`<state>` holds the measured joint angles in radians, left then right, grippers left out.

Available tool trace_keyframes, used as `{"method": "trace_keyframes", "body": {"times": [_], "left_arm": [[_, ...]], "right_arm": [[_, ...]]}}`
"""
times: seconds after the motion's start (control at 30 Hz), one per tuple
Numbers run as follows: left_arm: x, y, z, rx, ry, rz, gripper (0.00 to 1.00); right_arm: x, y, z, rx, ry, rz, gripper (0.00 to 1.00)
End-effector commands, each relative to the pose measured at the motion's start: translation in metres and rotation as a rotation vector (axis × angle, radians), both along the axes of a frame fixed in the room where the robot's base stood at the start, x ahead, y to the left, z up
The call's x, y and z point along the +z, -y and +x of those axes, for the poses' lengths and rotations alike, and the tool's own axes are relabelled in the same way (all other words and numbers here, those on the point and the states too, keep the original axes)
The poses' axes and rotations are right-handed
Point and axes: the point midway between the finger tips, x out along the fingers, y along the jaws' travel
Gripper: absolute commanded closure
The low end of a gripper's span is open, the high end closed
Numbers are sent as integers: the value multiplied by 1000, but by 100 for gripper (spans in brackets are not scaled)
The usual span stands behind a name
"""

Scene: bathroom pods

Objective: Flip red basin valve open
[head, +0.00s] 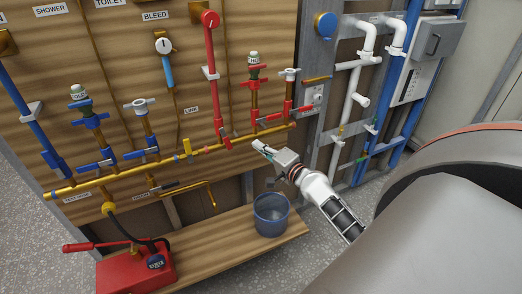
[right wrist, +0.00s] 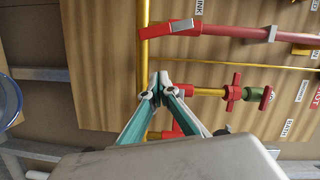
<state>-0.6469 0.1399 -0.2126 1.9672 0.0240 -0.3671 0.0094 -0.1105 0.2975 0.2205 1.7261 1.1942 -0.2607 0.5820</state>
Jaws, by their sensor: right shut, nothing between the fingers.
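Red valve handles sit on the brass manifold pipe (head: 165,160). One red lever (head: 272,118) lies near the foot of the right-hand brass riser, and a red lever with a grey tip (right wrist: 182,27) shows in the right wrist view. The labels are too small to tell which is the basin valve. My right gripper (head: 257,146) is shut and empty, just below the manifold's right end. In the right wrist view its closed fingertips (right wrist: 155,83) overlap the foot of a branch with red fittings. They hide part of it, and contact cannot be told. My left gripper is not in view.
A blue-grey bucket (head: 271,214) stands on the wooden shelf below my right gripper. A red hand pump (head: 135,268) is at lower left. White pipes (head: 352,85) and a grey box (head: 437,42) are to the right. Blue valves (head: 90,167) line the manifold's left part.

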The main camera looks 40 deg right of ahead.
Motion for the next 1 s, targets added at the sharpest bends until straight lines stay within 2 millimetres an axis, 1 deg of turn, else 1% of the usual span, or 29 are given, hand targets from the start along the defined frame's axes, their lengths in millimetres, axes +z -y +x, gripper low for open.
{"method": "trace_keyframes", "body": {"times": [0.03,0.1,0.3,0.37,0.4,0.5,0.6,0.77,1.0], "left_arm": [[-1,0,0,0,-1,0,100],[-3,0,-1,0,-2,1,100],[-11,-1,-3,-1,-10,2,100],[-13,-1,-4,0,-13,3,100],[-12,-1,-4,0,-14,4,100],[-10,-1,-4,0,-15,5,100],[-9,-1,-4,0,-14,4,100],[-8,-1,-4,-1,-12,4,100],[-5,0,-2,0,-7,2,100]], "right_arm": [[0,0,10,0,3,3,100],[-1,0,23,-1,2,2,100],[-5,-1,58,1,0,1,100],[-5,-2,67,1,0,2,100],[-8,-12,66,2,-3,6,100],[-10,-24,68,2,-1,2,100],[-12,-32,70,2,0,0,100],[-14,-38,72,2,0,-1,100],[-15,-39,71,2,-1,-2,100]]}}
